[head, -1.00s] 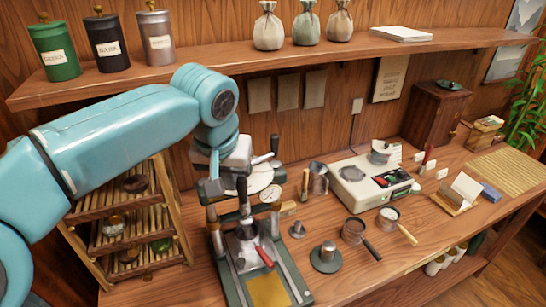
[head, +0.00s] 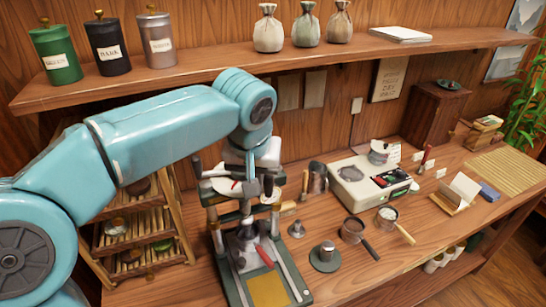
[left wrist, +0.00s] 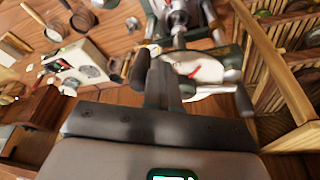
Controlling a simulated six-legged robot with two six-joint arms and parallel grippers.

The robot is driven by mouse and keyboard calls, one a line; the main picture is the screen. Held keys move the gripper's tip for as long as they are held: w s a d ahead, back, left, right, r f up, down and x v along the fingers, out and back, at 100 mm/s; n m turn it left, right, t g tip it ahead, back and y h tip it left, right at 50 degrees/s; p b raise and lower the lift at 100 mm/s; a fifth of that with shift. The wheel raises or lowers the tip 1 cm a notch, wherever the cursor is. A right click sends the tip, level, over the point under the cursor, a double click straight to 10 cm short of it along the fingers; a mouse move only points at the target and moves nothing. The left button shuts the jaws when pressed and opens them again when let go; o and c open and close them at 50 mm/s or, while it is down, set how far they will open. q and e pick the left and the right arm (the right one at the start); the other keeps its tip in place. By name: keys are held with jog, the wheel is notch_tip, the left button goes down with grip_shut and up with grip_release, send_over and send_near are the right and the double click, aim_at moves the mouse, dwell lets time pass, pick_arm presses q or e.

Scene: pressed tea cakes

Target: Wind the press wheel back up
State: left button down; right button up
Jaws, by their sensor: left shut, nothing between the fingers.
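The press (head: 225,270) stands on the bench, with a dark green base, a yellow plate and a red-handled lever (head: 265,255). Its wheel (head: 222,187) is a pale disc with dark handles at the top; one handle (head: 197,167) sticks up at its left. My left gripper (head: 250,178) is shut and empty, pointing down at the right part of the wheel and covering some of it. In the left wrist view, the shut fingers (left wrist: 160,82) are over or beside the pale wheel (left wrist: 205,68); I cannot tell whether they touch a handle. My right gripper is not in view.
A wooden rack (head: 150,240) with tea cakes stands left of the press. A shelf (head: 220,68) with tins and pouches runs above. The front right bench is mostly clear.

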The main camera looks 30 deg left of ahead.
pick_arm(q)
jog(key=shift+w+d, duration=0.2)
jog(key=shift+d, duration=0.1)
